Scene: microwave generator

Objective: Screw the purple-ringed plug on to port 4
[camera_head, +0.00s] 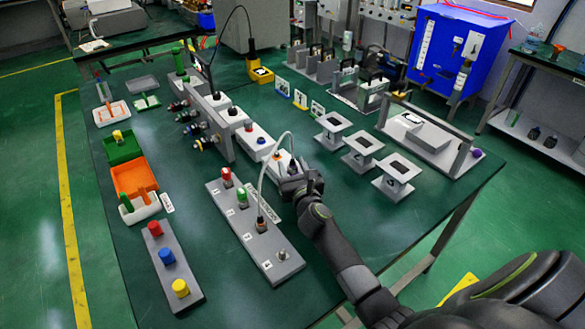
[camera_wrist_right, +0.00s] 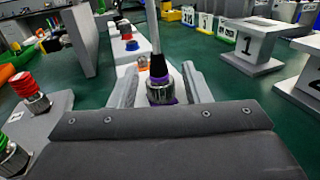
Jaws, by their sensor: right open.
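The purple-ringed plug (camera_wrist_right: 160,92) has a metal collar, a black neck and a pale cable rising from it. It stands upright between the fingers of my right gripper (camera_head: 291,180) in the right wrist view. The fingers are open, one on each side of the plug. In the head view this gripper hides most of the plug. The grey port board (camera_head: 231,212) holds a red plug (camera_head: 226,176), a green plug (camera_head: 243,198) and another cabled plug (camera_head: 261,224). The bare metal port at its near end (camera_head: 282,255) is empty; I take it for port 4. My left gripper is not in view.
A grey strip with red, blue and yellow knobs (camera_head: 166,256) lies left of the board. White boxes (camera_head: 256,138) stand behind the gripper, and white numbered stands (camera_head: 334,126) to its right. The pale cable (camera_head: 264,172) arches between the cabled plug and the gripper.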

